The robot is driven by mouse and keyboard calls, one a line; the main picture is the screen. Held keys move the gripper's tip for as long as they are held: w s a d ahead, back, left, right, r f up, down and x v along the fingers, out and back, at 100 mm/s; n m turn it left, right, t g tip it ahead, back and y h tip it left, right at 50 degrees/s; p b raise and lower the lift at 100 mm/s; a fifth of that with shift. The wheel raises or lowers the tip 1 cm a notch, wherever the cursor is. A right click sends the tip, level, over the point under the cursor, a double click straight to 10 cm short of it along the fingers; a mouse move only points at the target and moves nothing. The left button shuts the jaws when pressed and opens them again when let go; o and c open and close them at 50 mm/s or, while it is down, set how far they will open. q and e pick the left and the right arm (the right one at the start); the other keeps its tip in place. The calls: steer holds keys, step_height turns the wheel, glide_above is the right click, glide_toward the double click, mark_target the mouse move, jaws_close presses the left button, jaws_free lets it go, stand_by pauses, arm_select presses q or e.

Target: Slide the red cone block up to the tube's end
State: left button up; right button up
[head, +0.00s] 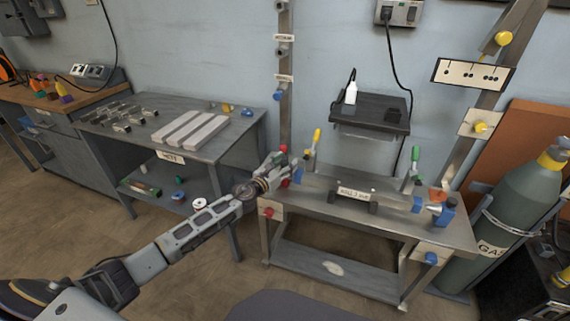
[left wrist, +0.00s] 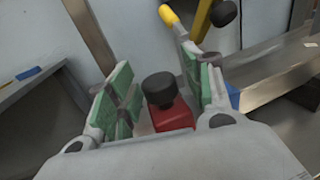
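The red block (left wrist: 174,116) with a black knob on top shows in the left wrist view, between the green-padded fingers of my left gripper (left wrist: 165,103). The fingers are apart on either side of it; a gap shows on the left, and contact on the right is unclear. In the head view my left gripper (head: 279,164) is over the left end of the jig bench, with red parts (head: 285,182) partly hidden beside it. A grey tube-like bar (head: 330,184) runs rightward along the bench; whether the block touches its end is hidden. My right gripper is out of view.
The jig bench (head: 310,209) carries a yellow-handled clamp (head: 316,138), a green-handled clamp (head: 414,158) and a blue block (head: 443,215) at its right. A steel post (head: 285,80) stands behind. A gas cylinder (head: 515,205) stands right.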

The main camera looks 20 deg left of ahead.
arm_select(q)
steer(key=shift+s+a, duration=0.1)
steer(key=shift+s, duration=0.15)
steer(key=v, duration=1.1)
steer(key=shift+s, duration=0.2)
stand_by(0.6)
stand_by(0.8)
